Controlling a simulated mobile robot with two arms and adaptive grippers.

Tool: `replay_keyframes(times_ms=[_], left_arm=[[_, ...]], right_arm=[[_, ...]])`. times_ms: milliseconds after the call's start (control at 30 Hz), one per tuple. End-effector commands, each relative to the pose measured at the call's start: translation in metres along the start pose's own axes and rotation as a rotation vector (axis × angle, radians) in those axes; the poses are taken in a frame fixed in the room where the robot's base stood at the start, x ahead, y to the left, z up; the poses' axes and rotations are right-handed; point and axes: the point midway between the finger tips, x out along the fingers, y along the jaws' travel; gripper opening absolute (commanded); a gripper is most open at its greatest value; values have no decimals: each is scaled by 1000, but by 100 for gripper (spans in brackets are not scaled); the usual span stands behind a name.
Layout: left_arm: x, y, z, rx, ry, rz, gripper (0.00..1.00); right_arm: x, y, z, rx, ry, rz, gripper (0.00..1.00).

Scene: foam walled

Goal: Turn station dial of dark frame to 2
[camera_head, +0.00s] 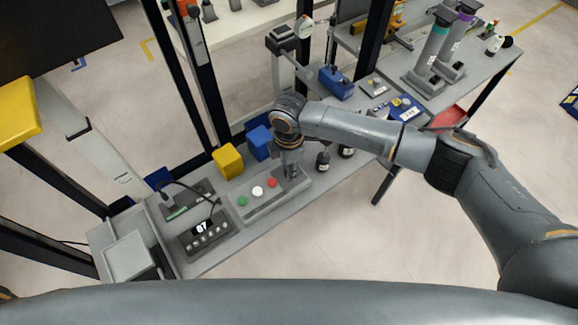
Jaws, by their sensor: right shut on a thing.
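My right gripper (291,168) points down at the right end of a grey button panel (262,203) on the bench. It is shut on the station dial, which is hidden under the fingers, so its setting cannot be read. The panel carries a green button (242,201), a white button (257,191) and a red button (272,182). Dark upright posts (187,82) of a frame rise behind the bench. My left gripper is not in view.
Dark bottles (323,160) stand close to the right of my gripper. Open floor lies in front of the bench.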

Motion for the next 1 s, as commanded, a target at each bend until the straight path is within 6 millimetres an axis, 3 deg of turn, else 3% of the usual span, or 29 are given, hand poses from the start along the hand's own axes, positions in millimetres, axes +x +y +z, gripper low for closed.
replay_keyframes(times_ms=[200,233,267,667,1000], left_arm=[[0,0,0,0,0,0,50],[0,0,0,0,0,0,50],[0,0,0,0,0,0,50],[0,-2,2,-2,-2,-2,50],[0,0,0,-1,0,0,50]], right_arm=[[-1,1,-1,1,2,3,0],[-1,1,-1,1,2,3,28],[-1,1,-1,1,2,3,34],[-7,1,0,2,2,2,34],[-72,1,0,1,2,5,34]])
